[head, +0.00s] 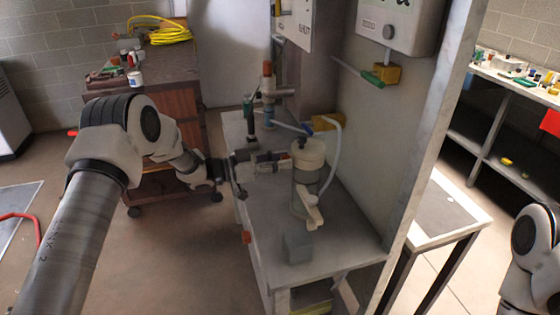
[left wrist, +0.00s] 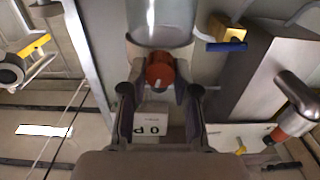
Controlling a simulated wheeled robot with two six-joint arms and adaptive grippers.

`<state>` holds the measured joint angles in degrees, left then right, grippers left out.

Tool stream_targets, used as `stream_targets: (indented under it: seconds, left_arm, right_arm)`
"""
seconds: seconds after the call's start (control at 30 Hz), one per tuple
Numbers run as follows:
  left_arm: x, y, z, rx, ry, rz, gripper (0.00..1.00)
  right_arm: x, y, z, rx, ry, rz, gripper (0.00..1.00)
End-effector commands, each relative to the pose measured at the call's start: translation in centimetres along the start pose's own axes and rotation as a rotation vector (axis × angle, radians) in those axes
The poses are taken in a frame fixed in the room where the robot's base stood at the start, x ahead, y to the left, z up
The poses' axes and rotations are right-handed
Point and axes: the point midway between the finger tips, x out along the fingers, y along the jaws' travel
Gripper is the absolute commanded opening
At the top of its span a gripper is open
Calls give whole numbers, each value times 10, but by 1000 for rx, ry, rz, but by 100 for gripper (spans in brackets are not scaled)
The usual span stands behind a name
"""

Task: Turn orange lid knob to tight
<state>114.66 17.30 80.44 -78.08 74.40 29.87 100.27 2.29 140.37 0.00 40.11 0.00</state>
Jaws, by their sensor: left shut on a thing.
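The orange knob (left wrist: 160,68) sits at the end of a pale cylindrical vessel (left wrist: 160,22) in the left wrist view. My left gripper (left wrist: 160,80) has one finger on each side of the knob and is shut on it. In the head view my left gripper (head: 272,158) reaches from the left to the side of a vessel with a cream lid (head: 309,153), standing on the grey bench (head: 340,232). The knob is hard to make out there. A small white label (left wrist: 152,128) with dark letters shows between the fingers. My right gripper is outside the view.
A grey block (head: 298,247) stands at the bench's front. A pipe with an orange fitting (head: 267,69) rises behind my left gripper. A hose curves beside the vessel, and a wall panel (head: 385,130) bounds the bench on the right. The floor left of the bench is clear.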

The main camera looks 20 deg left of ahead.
Motion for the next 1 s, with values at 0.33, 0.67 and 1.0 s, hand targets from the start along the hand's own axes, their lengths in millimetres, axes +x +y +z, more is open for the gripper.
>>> stream_targets:
  seconds: [0.33, 0.67, 1.0]
  left_arm:
    - [0, 1, 6, 131, -5, 2, 0]
    - [0, 2, 8, 412, -4, 3, 0]
    - [0, 3, 10, 736, -4, 3, 0]
  right_arm:
    - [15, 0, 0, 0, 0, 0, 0]
    - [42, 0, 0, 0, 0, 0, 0]
    - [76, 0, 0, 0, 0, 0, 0]
